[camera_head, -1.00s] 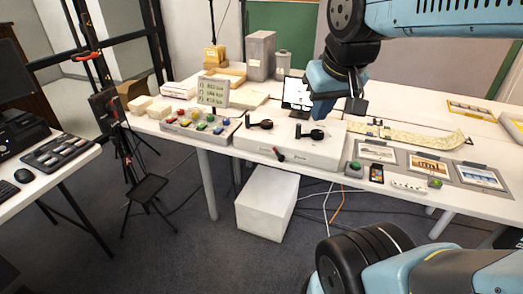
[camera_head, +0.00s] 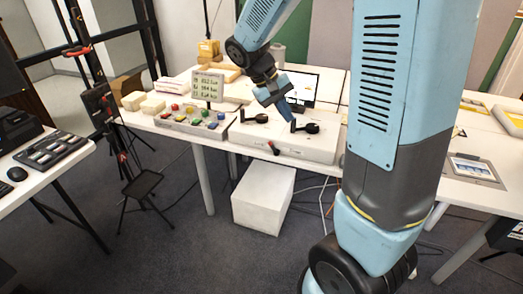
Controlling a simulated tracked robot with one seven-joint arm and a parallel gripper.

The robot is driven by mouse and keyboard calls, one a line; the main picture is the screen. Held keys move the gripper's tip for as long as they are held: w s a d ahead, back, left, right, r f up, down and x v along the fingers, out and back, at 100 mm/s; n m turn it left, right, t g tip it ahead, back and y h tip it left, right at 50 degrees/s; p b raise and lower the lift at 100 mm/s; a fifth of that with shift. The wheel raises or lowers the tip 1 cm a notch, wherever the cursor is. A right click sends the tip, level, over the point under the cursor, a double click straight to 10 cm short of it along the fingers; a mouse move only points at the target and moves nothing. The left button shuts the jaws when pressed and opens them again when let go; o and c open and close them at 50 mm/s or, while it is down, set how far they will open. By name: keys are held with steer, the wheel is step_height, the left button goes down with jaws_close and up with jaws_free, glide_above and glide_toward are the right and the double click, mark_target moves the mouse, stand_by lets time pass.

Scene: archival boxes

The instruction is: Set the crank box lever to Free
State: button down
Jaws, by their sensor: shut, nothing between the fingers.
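The crank box (camera_head: 300,143) is a low white box on the long white table. Two black cranks, a left one (camera_head: 257,117) and a right one (camera_head: 306,127), lie on its top. A small lever with a red part (camera_head: 273,147) sticks out of its front face. The lever's labels are too small to read. My gripper (camera_head: 286,116) is shut and empty. It points down over the box, between the cranks in the picture and apart from the lever. Whether it touches the box top cannot be told.
A panel with several coloured buttons (camera_head: 192,123) and a small display (camera_head: 208,86) stand left of the box. A white block (camera_head: 263,200) is on the floor below.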

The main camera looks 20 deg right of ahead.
mark_target(274, 148)
steer(key=w+a+f+n+t+h, duration=0.3)
steer(key=w+a+f+h, duration=0.1)
steer(key=f, duration=0.7)
steer(key=w+a+f+n+t+h, duration=0.3)
steer(key=w+f, duration=0.4)
steer(key=f, duration=0.4)
steer(key=w+a+f+n+t+h, duration=0.4)
steer(key=w+a+f+h, duration=0.1)
steer(key=f, duration=0.6)
steer(key=shift+w+a+t+h, duration=0.4)
steer(key=shift+a+h, duration=0.2)
steer(key=shift+h, duration=0.5)
steer(key=shift+d, duration=0.1)
steer(key=x, duration=1)
steer(key=shift+s+d+r, duration=0.2)
steer(key=shift+d+r, duration=0.15)
steer(key=shift+d, duration=0.1)
steer(key=shift+s+d+r, duration=0.2)
steer(key=shift+d+r, duration=0.15)
steer(key=shift+d, duration=0.05)
steer(key=shift+s+d+r, duration=0.2)
steer(key=shift+d+r, duration=0.2)
steer(key=shift+d, duration=0.2)
